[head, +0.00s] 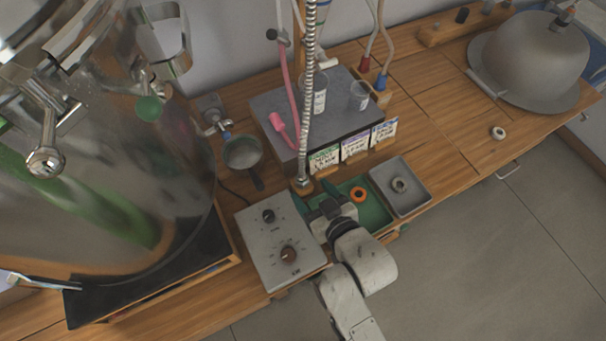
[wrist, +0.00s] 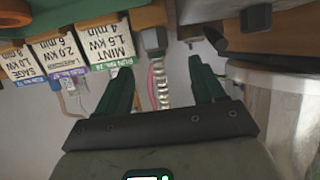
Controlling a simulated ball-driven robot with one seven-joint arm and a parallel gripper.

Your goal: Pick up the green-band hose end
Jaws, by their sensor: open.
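In the wrist view the nut (wrist: 153,40) and ribbed hose (wrist: 160,88) show in line with the gap between the fingertips of my gripper (wrist: 160,66). The dark green fingers are open and empty. A pink hose (head: 288,75) ends in a pink fitting (head: 277,122). Two pale hoses end in red (head: 365,64) and blue (head: 381,82) fittings.
A grey control box (head: 280,240) with two knobs stands left of my gripper. Label cards (head: 355,145), a green tray (head: 374,214) with an orange ring (head: 357,194), and a grey tray (head: 413,202) lie right.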

